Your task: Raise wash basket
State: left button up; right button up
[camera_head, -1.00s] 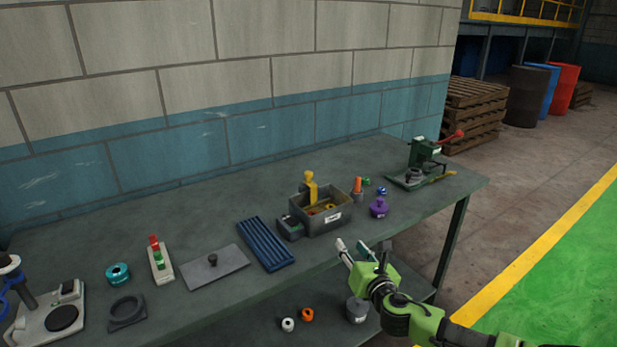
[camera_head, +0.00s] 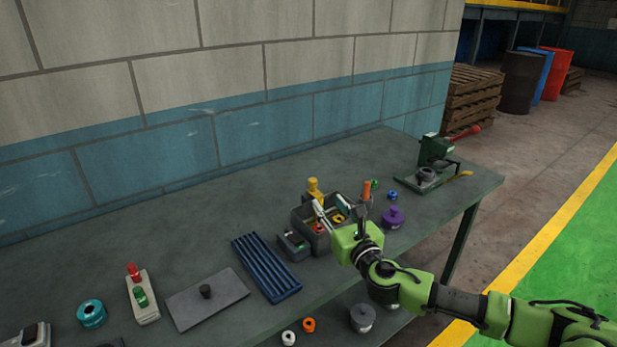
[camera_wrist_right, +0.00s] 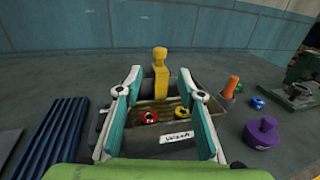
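The wash basket is a grey bin (camera_head: 322,243) with a white label on its front and a yellow upright handle (camera_head: 314,187) at its back. In the right wrist view the basket (camera_wrist_right: 163,135) holds a red ring part (camera_wrist_right: 150,117) and a yellow ring part (camera_wrist_right: 183,114), with the yellow handle (camera_wrist_right: 160,75) rising behind them. My right gripper (camera_head: 332,208) is open over the basket. In the wrist view its fingers (camera_wrist_right: 160,85) are spread to either side, with the handle in the gap, farther off. I cannot tell whether they touch the basket. My left gripper is not in view.
A small grey box (camera_head: 293,244) and a blue ribbed tray (camera_head: 266,267) stand left of the basket. An orange-topped part (camera_head: 366,190) and a purple knob (camera_head: 392,218) stand close on its right. A green press (camera_head: 436,160) is at the bench's right end.

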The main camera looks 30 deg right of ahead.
aim_at(315, 183)
jog(key=w, duration=0.3)
jog(key=w+d, duration=0.1)
jog(key=w, duration=0.3)
jog(key=w+d+p, duration=0.1)
jog(key=w, duration=0.3)
jog(key=shift+w+r, duration=0.15)
jog(key=shift+r, duration=0.1)
jog(key=shift+w+d, duration=0.1)
jog(key=shift+w, duration=0.35)
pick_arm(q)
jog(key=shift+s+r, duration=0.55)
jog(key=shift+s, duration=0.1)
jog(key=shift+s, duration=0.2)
pick_arm(e)
grip_shut()
